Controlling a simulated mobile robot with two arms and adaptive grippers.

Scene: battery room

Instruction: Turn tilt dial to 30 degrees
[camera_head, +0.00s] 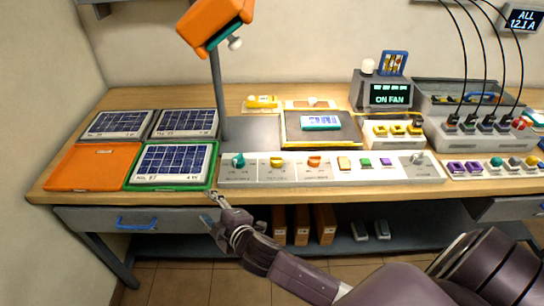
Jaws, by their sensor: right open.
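A white control panel (330,177) runs along the front of the workbench. It carries a teal dial (238,160), a yellow dial (276,163) and an orange dial (314,162). The labels below them are too small to read, so I cannot tell which is the tilt dial or what angle it shows. My right gripper (211,203) is open and empty at the bench's front edge, below and left of the teal dial, apart from all three dials. It is near the corner of the green-framed solar panel (172,165). My left gripper is not in view.
An orange lamp head (214,24) on a grey post stands behind the panel. An orange tray (95,168) and grey-framed solar panels (186,122) lie left. A drawer (135,219) is below.

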